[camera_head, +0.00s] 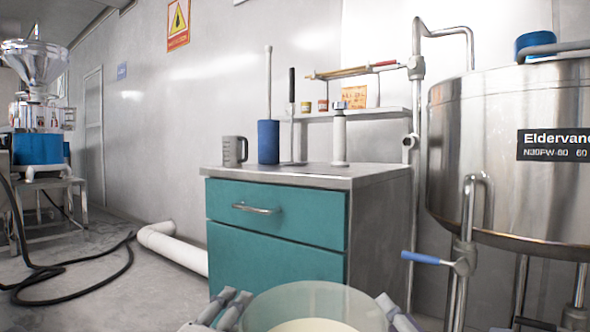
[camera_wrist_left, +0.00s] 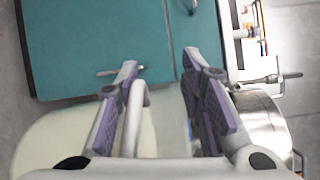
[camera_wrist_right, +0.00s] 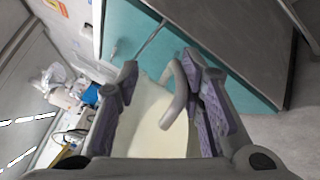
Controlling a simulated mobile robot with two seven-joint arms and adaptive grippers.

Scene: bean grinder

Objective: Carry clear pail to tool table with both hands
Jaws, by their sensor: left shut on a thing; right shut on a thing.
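The clear pail (camera_head: 310,295) is at the bottom middle of the head view, with pale cream contents inside. My left gripper (camera_head: 226,306) is shut on a handle at the pail's left side; the grey handle (camera_wrist_left: 134,118) shows between its fingers in the left wrist view. My right gripper (camera_head: 397,312) is shut on the opposite handle (camera_wrist_right: 179,94), seen in the right wrist view. The tool table (camera_head: 277,218), a teal drawer cabinet with a grey top (camera_head: 290,178), stands ahead of the pail. The pail's lower part is hidden.
On the tabletop stand a grey jug (camera_head: 234,151), a blue cylinder (camera_head: 268,142) and a white upright tool (camera_head: 339,138) near the back. The front of the top is clear. A steel tank (camera_head: 500,190) with a blue-handled valve (camera_head: 428,258) stands right. A white floor pipe (camera_head: 172,247) lies left.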

